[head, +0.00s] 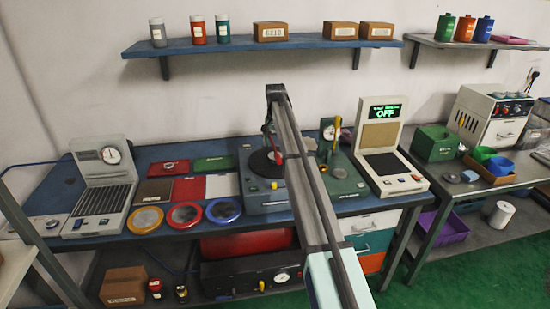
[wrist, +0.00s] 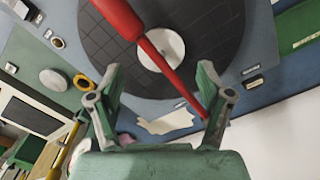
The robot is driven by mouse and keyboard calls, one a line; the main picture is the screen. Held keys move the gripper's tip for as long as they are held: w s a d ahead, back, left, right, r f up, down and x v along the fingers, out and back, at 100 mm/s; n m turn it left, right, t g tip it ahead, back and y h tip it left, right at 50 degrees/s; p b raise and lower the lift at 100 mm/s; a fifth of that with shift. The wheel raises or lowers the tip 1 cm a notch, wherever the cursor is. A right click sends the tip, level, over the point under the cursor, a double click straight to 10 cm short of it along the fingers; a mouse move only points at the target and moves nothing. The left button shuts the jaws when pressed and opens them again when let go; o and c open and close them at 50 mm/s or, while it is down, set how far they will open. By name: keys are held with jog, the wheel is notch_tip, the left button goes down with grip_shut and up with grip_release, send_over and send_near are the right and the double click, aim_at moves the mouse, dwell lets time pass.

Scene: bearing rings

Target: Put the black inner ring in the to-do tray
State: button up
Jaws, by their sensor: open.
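I cannot pick out the black inner ring for certain in either view. The wrist view shows a large black round plate (wrist: 205,45) with a white hub (wrist: 162,50) and a red bar (wrist: 125,20) crossing over it. My gripper (wrist: 160,95) is open, its two green fingers spread with nothing held between them, near this plate's edge. In the head view the black plate (head: 262,164) sits on a grey-blue machine, partly behind my arm, and my gripper is hidden. I cannot tell which tray is the to-do tray; a red one (head: 188,189) and a green one (head: 213,164) lie left of the machine.
Yellow-, red- and blue-rimmed round dishes (head: 145,220) (head: 185,216) (head: 223,211) line the bench's front. A scale (head: 100,190) stands left, and a tester reading OFF (head: 385,150) stands right. A shelf (head: 260,46) hangs above. A green bin (head: 436,143) is on the right table.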

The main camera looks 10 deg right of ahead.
aim_at(275, 149)
jog(key=shift+a+f+p, duration=0.1)
jog(key=shift+f+p, duration=0.9)
jog(key=shift+f, duration=1.7)
jog(key=c, duration=1.4)
jog(key=shift+w+r, duration=0.1)
jog(key=shift+r, duration=0.1)
